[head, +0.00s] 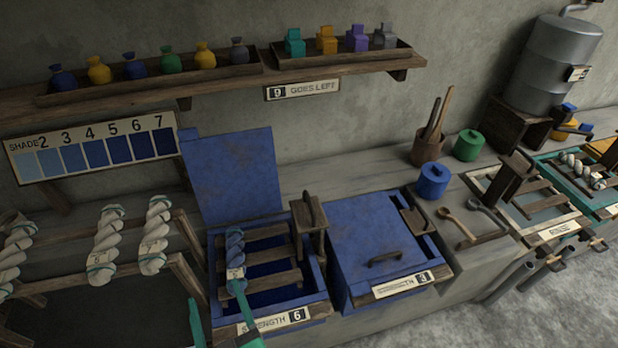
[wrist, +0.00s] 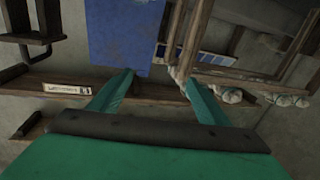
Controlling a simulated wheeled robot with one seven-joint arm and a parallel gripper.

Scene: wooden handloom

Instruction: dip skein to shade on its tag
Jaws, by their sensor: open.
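A blue skein (head: 235,245) with a pale tag (head: 236,273) lies on the wooden slats of the open left vat (head: 288,316), labelled STRENGTH 6. The tag's number is too small to read. My gripper (head: 214,292) has teal fingers spread apart at the front left of this vat. One finger overlaps the skein's lower end in the picture; I cannot tell if they touch. In the wrist view my gripper (wrist: 159,74) is open with nothing between the fingers.
Several white skeins (head: 105,240) hang on a rack at left. The left vat's blue lid (head: 232,178) stands raised. A second vat has its blue lid (head: 375,238) shut. Jars, spoons and more vats fill the right. A shelf (head: 230,84) overhangs the back.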

